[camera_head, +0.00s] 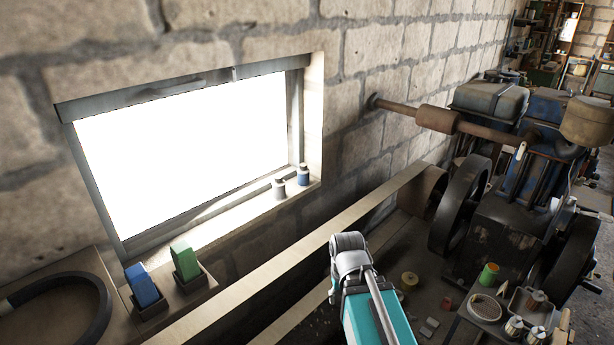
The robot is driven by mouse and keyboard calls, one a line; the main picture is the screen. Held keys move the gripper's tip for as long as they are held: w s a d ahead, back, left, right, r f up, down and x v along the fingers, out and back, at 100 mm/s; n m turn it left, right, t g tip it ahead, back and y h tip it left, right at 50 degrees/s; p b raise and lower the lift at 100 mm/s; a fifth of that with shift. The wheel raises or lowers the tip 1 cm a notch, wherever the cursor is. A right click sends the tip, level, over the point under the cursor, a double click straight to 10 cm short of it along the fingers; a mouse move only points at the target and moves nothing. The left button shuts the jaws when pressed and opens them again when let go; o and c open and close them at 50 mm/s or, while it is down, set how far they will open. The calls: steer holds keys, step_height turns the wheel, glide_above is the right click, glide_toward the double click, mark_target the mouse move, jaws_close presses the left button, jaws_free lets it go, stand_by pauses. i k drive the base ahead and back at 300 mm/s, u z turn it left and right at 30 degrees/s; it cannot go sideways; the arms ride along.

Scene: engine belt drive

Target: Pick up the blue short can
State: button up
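A small blue can (303,177) with a darker neck or cap stands upright on the window sill, at the right end of the bright window. A similar grey can (279,189) stands just left of it. My teal and grey arm rises from the bottom middle of the view, apart from the cans, below and to the right of them. I cannot make out my gripper's fingers anywhere in this view. Nothing is seen touching the blue can.
A blue block (143,286) and a green block (184,261) sit in dark holders at lower left, near a black hose (99,313). A long ledge (310,251) runs below the window. An engine (505,215) with flywheels and a cluttered bench fill the right.

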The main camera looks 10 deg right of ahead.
mark_target(303, 175)
steer(key=i, duration=0.85)
steer(key=u, duration=0.05)
